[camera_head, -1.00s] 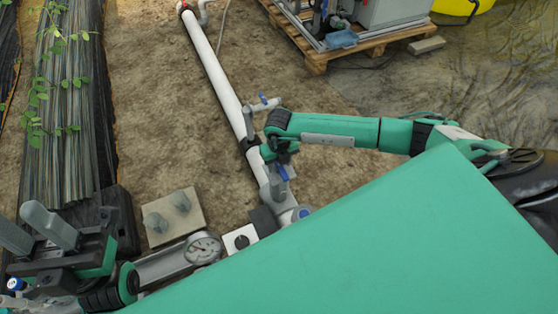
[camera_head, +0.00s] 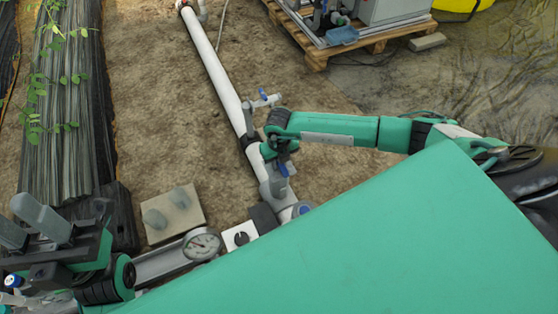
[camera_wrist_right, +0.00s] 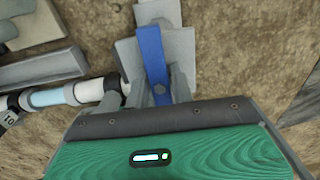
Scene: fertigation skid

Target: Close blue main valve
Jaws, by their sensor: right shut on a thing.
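The main valve's blue handle (camera_head: 283,170) shows on the white pipe (camera_head: 213,70), just below my right gripper (camera_head: 279,163) in the head view. In the right wrist view the handle (camera_wrist_right: 152,55) is a flat blue bar with a bolt, lying between the grey fingers of the right gripper (camera_wrist_right: 163,60). That gripper is shut on it; the fingers partly hide the valve body. My left gripper (camera_head: 28,226) is at the lower left of the head view, its two grey fingers apart and empty, away from the valve.
A smaller blue-handled valve (camera_head: 264,97) stands on the pipe farther up. A pallet (camera_head: 375,45) carries equipment at the top. Bare soil lies left of the pipe.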

